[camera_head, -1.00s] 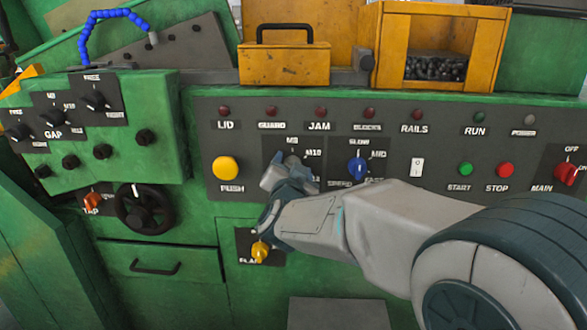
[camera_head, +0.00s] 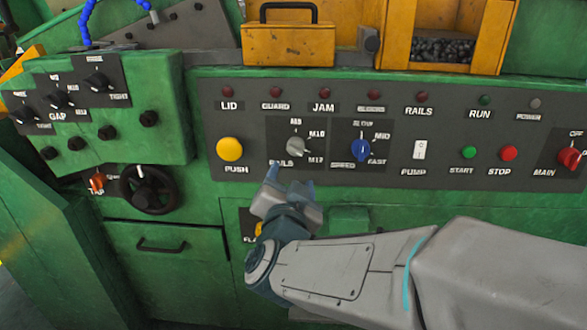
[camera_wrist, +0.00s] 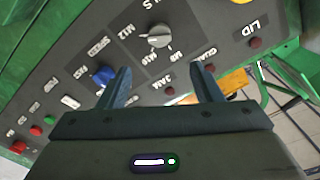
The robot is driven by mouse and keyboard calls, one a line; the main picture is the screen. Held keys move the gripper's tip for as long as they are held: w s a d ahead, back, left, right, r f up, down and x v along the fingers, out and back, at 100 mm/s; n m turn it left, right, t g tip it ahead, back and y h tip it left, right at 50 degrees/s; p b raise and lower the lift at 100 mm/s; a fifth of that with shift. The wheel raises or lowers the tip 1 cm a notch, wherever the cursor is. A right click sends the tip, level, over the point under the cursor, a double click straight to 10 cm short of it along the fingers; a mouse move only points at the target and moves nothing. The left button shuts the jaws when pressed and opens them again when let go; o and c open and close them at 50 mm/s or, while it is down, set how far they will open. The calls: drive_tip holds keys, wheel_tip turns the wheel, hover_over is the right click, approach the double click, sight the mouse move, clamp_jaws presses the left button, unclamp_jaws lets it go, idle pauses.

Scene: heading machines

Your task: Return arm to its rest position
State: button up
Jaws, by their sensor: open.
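My gripper (camera_head: 287,190) is just below the grey rails selector knob (camera_head: 297,146) in the head view, its fingers pointing up toward the panel. In the wrist view my gripper (camera_wrist: 162,88) is open, with nothing between its two dark fingers. The grey knob (camera_wrist: 159,36) lies ahead of the fingers there, apart from them. The blue speed knob (camera_head: 361,149) is to the right of the grey knob; it also shows in the wrist view (camera_wrist: 104,75), beside one finger. My forearm reaches in from the lower right.
A black handwheel (camera_head: 148,190) and a drawer handle (camera_head: 161,245) are at left. A yellow knob is partly hidden behind my gripper.

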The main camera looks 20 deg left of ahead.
drive_tip(key=shift+s+d, duration=0.1)
drive_tip(key=shift+s, duration=0.1)
drive_tip(key=shift+w+r, duration=0.1)
drive_tip(key=w+d+r+n+g+y+p, duration=0.1)
drive_tip(key=d+r+n+g+p, duration=0.4)
drive_tip(key=d+p, duration=0.5)
drive_tip(key=s+d+m+g+h+p, duration=0.1)
drive_tip(key=s+d+g+h+p, duration=0.1)
drive_tip(key=s+d+g+p, duration=0.2)
drive_tip(key=s+d+g+h+p, duration=0.3)
drive_tip(key=s+d, duration=0.7)
drive_tip(key=d, duration=0.7)
drive_tip(key=g+p, duration=0.2)
drive_tip(key=shift+s+d+f+m+g, duration=0.2)
drive_tip(key=shift+s+m+g, duration=0.1)
drive_tip(key=shift+s+m, duration=0.1)
